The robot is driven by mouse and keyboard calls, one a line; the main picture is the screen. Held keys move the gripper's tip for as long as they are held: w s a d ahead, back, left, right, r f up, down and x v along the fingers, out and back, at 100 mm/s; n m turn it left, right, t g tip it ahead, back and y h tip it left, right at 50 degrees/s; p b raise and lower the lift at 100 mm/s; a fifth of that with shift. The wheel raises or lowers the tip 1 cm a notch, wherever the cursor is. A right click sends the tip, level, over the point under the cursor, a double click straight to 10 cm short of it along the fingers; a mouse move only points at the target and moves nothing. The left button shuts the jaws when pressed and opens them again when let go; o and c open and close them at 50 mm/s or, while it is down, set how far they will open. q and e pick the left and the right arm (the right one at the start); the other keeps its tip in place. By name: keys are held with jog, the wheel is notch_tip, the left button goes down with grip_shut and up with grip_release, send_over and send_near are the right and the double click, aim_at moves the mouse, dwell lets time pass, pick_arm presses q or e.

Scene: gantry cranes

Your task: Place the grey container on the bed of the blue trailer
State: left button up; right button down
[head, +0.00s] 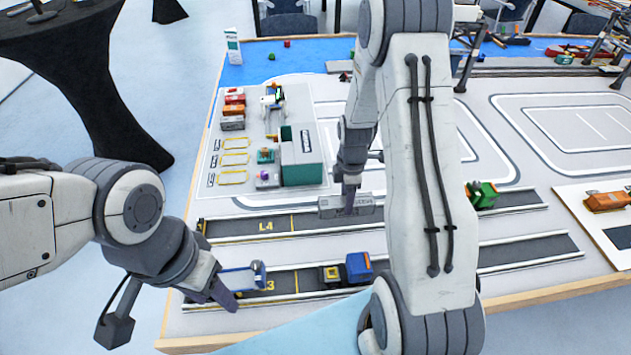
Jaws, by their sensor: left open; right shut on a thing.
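The grey container (331,207) is in the jaws of my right gripper (350,198), over the L4 lane; I cannot tell whether it touches the lane. The gripper hides part of its side. The blue trailer (243,278) is on the L3 lane, in front and to the left of the container, with a pale bed and a blue end. My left gripper (226,294) is open at the trailer's near left side. It covers part of the trailer, and I cannot tell whether it touches it.
A blue truck cab (358,266) with a yellow and black piece (330,275) stands right of the trailer on the same lane. A green truck (482,194) is further right. Several small containers and a teal building (302,165) stand behind. My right arm hides the middle.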

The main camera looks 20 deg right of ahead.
jog(key=shift+s+d+r, duration=0.2)
jog(key=shift+a+m, duration=0.55)
jog(key=shift+m, duration=0.05)
jog(key=s+a+f+m, duration=0.1)
jog(key=s+a+m, duration=0.1)
jog(key=a+m, duration=0.7)
jog(key=shift+s+a+f+m, duration=0.15)
jog(key=shift+s+a+m, duration=0.25)
jog(key=shift+m, duration=1.9)
